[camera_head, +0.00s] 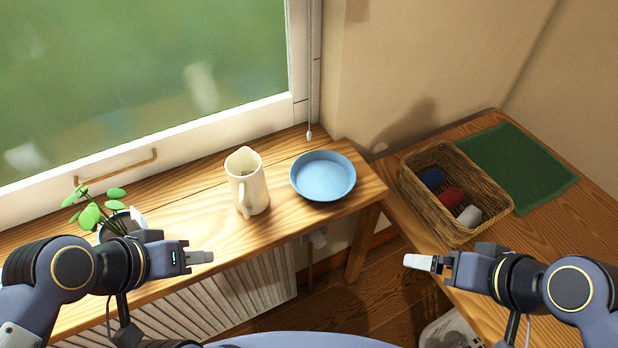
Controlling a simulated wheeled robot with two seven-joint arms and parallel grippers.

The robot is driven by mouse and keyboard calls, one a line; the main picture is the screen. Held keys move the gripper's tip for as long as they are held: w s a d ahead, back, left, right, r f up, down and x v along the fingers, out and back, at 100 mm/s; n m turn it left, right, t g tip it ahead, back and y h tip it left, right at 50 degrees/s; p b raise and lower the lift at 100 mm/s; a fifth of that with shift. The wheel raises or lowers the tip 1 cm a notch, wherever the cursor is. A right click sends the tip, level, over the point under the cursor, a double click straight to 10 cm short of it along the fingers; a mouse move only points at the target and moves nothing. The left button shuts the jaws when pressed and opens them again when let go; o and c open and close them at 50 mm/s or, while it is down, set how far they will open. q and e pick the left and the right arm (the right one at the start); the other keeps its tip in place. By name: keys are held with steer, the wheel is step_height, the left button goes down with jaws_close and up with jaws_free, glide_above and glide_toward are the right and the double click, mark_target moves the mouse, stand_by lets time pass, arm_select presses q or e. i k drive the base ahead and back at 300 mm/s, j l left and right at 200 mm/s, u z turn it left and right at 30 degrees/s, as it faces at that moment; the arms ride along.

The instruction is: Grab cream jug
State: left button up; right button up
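The cream jug (251,184) stands upright on the wooden bench under the window, left of a blue plate, with its handle toward me. My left gripper (207,257) is in front of the bench's edge, below and left of the jug in the picture, and apart from it. Its fingers are seen side-on, so their gap cannot be made out. My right gripper (412,261) is far to the right of the jug, in front of the right-hand table. It appears to hold nothing, and its finger gap is also hidden.
The blue plate (323,175) lies close beside the jug on the bench (190,222). A potted plant (92,214) stands at left, partly behind my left arm. A wicker basket (415,203) with rolled cloths and a green mat (515,166) are on the right table. A radiator (215,300) is below the bench.

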mark_target(247, 191)
steer(key=i+l+u, duration=0.15)
steer(key=u, duration=0.85)
